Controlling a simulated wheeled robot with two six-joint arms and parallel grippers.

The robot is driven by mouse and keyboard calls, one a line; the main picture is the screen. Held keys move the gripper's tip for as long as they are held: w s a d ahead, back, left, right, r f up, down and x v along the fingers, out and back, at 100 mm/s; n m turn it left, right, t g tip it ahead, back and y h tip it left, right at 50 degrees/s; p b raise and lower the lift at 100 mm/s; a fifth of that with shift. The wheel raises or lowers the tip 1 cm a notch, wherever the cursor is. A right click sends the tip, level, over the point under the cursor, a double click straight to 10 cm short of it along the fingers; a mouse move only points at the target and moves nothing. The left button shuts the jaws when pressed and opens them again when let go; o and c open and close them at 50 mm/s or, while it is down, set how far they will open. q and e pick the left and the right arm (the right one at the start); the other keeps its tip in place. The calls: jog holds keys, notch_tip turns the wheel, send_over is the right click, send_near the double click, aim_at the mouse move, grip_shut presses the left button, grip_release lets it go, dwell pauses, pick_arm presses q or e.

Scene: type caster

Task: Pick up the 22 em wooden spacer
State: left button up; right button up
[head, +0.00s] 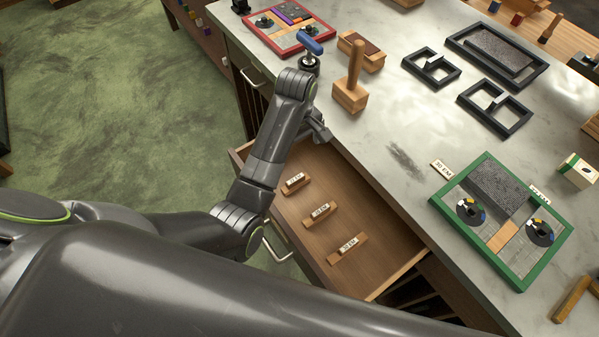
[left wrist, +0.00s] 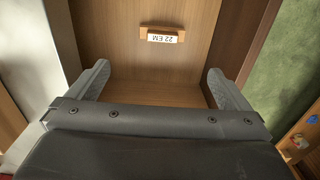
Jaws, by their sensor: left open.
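The 22 em wooden spacer (left wrist: 161,36) is a small wooden block with a white label, lying on the drawer floor in the left wrist view. In the head view it appears to be the nearest to my gripper of the spacers in the open drawer (head: 384,250), the small one at the upper left (head: 296,184). My left gripper (head: 318,131) is over the drawer's back part, beside the counter edge. In the left wrist view its fingers (left wrist: 158,78) are wide apart and empty, and the spacer lies beyond them, between their lines. My right gripper is out of view.
Two longer wooden spacers, a middle one (head: 320,213) and a longer one (head: 347,248), lie in the same drawer. The counter (head: 400,120) rises beside it, holding a wooden mallet (head: 352,90), a red frame (head: 248,26) and a green frame (head: 463,232).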

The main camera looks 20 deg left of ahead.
pick_arm(q)
notch_tip(320, 180, down, 2)
jog(key=s+b, duration=0.1)
jog(key=b, duration=0.1)
send_over(295, 179)
jog(key=f, duration=0.4)
jog(key=f+p, duration=0.1)
jog(key=f, duration=0.3)
jog(key=shift+s+d, duration=0.15)
jog(key=shift+d, duration=0.05)
jog(key=shift+f, duration=0.65)
jog(key=shift+w+a+f, duration=0.1)
jog(key=shift+w+f, duration=0.05)
jog(key=shift+f, duration=1.2)
jog(key=shift+w+a+f, duration=0.1)
jog(key=shift+f, duration=1.25)
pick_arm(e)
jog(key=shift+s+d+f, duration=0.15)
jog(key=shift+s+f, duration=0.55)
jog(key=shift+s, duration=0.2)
pick_arm(q)
jog(key=c, duration=0.8)
jog(key=shift+r, duration=0.15)
jog(key=shift+c, duration=0.2)
